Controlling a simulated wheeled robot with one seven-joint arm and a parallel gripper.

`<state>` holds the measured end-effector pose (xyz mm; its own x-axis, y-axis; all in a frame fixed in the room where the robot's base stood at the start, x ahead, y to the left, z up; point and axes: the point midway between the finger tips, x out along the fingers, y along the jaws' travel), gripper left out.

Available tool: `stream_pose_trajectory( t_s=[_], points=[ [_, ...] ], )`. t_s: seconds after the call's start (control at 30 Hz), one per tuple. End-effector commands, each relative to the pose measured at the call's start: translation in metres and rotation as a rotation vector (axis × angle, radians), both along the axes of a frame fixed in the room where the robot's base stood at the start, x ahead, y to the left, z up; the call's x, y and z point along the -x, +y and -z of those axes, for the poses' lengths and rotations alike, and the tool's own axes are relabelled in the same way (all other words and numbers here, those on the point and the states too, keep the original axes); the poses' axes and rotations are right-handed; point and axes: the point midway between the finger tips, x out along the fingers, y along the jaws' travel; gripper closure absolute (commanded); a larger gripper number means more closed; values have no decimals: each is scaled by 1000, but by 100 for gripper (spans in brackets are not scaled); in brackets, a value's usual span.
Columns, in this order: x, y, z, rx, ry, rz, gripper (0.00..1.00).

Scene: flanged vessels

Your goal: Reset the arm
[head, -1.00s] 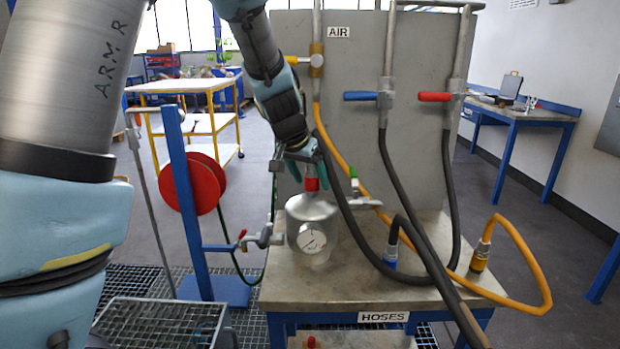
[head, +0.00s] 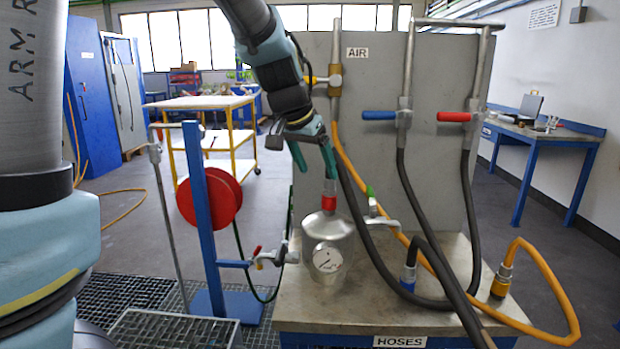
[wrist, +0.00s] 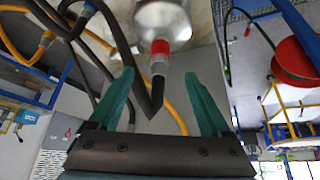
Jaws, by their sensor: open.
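My gripper (head: 312,160) is open and empty, with its green fingers pointing down above the metal vessel (head: 329,262). In the head view the right finger is close beside the top of the neck. In the wrist view my gripper (wrist: 160,98) has its fingers spread wide, and the vessel's red collar (wrist: 160,48) lies beyond them with nothing between the fingertips gripped. I cannot tell whether a finger touches the neck.
A grey panel marked AIR (head: 375,140) stands behind the vessel with blue and red valve handles. Black hoses (head: 471,230) and an orange hose (head: 545,262) loop over the bench (head: 300,300) to the right. A red reel (head: 222,197) on a blue post stands left.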

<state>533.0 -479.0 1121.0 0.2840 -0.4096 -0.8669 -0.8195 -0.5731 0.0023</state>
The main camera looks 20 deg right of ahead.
Motion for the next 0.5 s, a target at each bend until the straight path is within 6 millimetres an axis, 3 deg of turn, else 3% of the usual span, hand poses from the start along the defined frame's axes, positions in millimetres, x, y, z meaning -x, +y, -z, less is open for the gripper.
stream_pose_trajectory(
  t_s=[0.17, 0.27, 0.37, 0.5],
  points=[
    [0, 4, -1, -2, 2, -7, 18],
    [-4, 23, 8, -15, 20, -52, 18],
    [-11, 62, 26, -41, 57, -146, 18],
    [-9, 137, 60, -89, 131, -332, 18]
  ],
)
